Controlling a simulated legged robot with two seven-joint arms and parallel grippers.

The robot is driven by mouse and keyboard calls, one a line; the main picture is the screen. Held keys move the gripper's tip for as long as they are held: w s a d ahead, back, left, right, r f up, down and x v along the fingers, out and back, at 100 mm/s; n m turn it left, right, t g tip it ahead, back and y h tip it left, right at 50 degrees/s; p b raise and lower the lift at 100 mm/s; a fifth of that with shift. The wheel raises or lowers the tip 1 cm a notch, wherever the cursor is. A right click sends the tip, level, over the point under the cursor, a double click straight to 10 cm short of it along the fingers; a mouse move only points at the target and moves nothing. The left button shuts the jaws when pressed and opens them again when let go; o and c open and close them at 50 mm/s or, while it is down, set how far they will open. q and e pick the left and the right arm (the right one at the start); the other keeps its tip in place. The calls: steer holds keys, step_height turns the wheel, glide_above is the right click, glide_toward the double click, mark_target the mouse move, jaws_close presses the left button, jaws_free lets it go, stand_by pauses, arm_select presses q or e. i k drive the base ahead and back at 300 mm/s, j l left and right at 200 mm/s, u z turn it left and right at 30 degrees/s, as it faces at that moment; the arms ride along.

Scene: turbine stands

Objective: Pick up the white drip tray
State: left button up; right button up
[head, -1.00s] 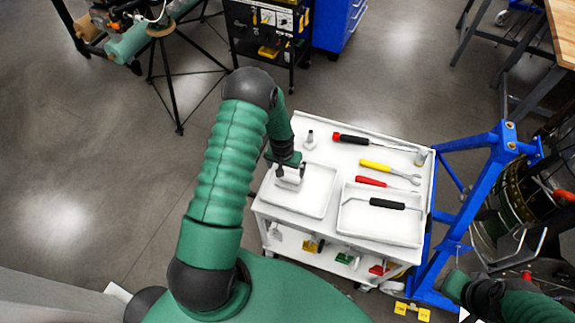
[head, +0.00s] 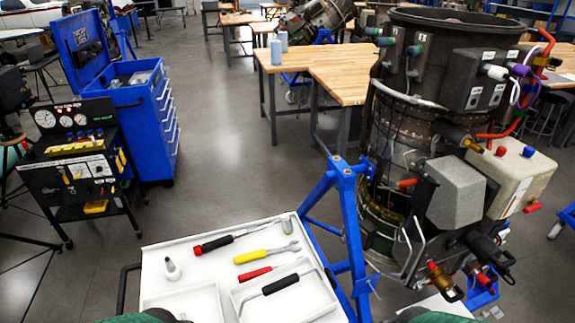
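Two shallow white trays lie on the white cart top (head: 215,262) at the bottom of the head view. The left one, the white drip tray (head: 208,293), looks empty in its visible part; its near side is cut off by the frame edge. The right white tray (head: 322,302) holds a tool with a black handle (head: 281,284). Only green and dark parts of my arms show at the bottom edge, the left one by the left tray. Neither gripper's fingers are visible, so I cannot tell whether the tray is held.
A red-and-black tool (head: 213,244), a yellow wrench (head: 262,255), a red-handled tool (head: 253,273) and a small white bottle (head: 172,268) lie or stand on the cart. A blue stand (head: 345,215) with a large engine (head: 410,140) borders it at right. Open floor lies behind.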

mark_target(296, 292)
steer(key=i+j+u, duration=0.1)
steer(key=u, duration=0.25)
steer(key=i+j+u, duration=0.15)
steer(key=u, duration=0.2)
steer(key=i+j+u, duration=0.1)
steer(key=u, duration=0.25)
steer(key=i, duration=0.05)
